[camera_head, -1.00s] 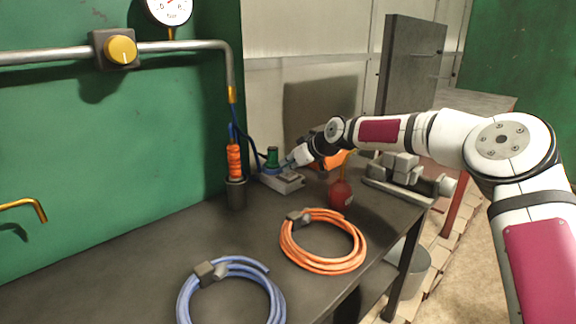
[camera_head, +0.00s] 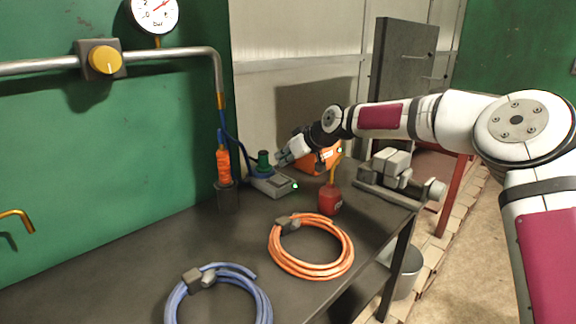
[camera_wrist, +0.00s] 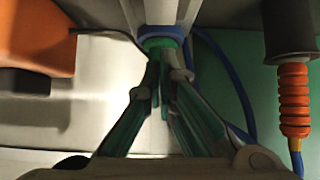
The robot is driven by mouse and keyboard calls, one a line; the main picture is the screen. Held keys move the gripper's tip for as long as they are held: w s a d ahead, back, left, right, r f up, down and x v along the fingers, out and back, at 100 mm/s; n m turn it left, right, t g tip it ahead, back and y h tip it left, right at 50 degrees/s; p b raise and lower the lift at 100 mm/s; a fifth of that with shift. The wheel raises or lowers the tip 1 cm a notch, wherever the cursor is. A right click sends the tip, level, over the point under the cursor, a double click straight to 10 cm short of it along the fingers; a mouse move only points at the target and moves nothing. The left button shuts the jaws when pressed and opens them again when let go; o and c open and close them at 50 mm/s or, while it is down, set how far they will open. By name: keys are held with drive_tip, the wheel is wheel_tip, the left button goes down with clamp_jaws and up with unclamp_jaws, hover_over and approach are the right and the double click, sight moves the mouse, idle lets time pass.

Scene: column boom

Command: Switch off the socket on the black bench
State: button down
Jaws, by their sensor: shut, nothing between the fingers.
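The socket (camera_head: 272,184) is a small grey box near the far end of the black bench (camera_head: 225,238). A green plug (camera_head: 263,158) with a blue collar stands upright in it. A small pale-green bright spot (camera_head: 295,186) shows at the socket's right end. My gripper (camera_head: 280,160) is shut and empty, just above and beside the plug. In the wrist view the fingers (camera_wrist: 160,72) meet in front of the blue collar (camera_wrist: 162,33). I cannot tell whether they touch it. The switch itself cannot be made out.
An orange connector (camera_head: 223,166) on a dark holder stands left of the socket. A red oil can (camera_head: 330,198) and an orange box (camera_head: 318,158) are to the right. A vise (camera_head: 385,180) is farther right. Orange (camera_head: 310,270) and blue (camera_head: 218,306) hose coils lie nearer.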

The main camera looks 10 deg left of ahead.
drive_tip(key=v, duration=0.9)
drive_tip(key=shift+d, duration=0.25)
